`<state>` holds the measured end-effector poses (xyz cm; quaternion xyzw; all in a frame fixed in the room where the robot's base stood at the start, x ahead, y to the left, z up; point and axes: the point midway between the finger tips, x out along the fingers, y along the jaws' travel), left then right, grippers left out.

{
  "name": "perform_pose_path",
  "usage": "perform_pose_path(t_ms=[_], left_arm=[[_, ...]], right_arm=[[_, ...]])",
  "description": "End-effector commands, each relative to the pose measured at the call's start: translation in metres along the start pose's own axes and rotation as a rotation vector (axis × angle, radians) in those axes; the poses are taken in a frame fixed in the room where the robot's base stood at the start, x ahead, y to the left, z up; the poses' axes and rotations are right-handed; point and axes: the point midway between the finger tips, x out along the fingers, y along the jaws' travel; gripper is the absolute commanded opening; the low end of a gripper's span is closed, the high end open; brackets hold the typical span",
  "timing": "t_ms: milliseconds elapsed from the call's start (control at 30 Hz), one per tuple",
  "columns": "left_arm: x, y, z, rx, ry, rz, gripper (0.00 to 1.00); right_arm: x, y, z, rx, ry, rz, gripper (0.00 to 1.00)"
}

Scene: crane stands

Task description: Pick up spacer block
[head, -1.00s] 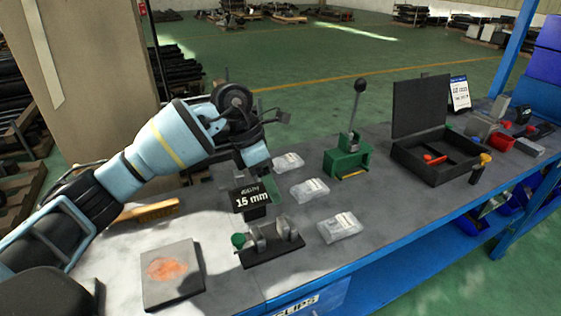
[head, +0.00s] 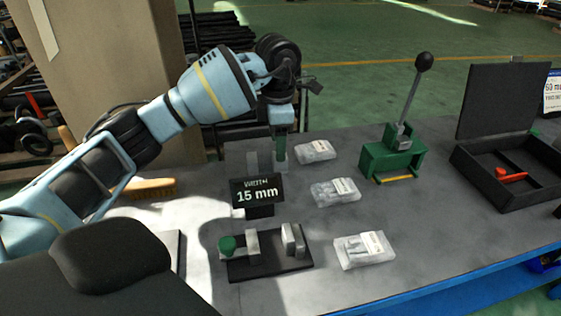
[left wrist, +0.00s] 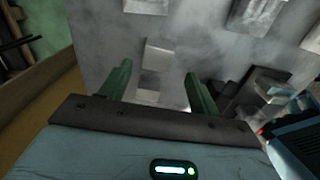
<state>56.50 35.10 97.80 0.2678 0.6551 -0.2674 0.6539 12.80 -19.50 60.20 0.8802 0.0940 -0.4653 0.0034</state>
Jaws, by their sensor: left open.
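My left gripper (head: 280,158) is above the back of the bench, fingers pointing down, behind the black "WIDTH 15 mm" sign (head: 257,190). In the left wrist view its two green fingers (left wrist: 158,70) are spread apart with nothing gripped. A small pale grey block (left wrist: 157,58), likely the spacer block, shows between and beyond the fingertips, with more pale pieces just below it. In the head view a grey upright piece (head: 252,160) shows beside the fingers, partly hidden by the sign; I cannot tell if it is the same block. My right gripper is out of view.
A black fixture (head: 270,262) with grey jaws and a green knob stands in front of the sign. Several clear bags (head: 335,191) lie to its right. A green lever press (head: 393,155) and an open black case (head: 505,175) stand farther right. A brush (head: 150,188) lies left.

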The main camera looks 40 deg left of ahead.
Motion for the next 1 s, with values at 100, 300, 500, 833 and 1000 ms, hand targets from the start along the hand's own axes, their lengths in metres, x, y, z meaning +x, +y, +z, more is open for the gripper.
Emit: perform_pose_path(t_ms=[100,300,500,833,1000], left_arm=[[0.002,0.0,0.0,0.0,-0.002,0.001,0.62],[0.021,0.002,0.002,0.001,0.0,-0.002,0.62],[0.047,0.004,0.003,0.0,0.0,-0.002,0.62],[0.053,0.004,0.004,0.001,-0.002,0.001,0.62],[0.053,0.004,0.004,0.001,-0.002,0.001,0.41]], right_arm=[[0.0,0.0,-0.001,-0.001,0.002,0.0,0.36],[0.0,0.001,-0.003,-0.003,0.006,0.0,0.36],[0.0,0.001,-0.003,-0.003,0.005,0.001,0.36],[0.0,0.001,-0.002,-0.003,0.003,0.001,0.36],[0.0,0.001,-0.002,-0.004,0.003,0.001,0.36]])
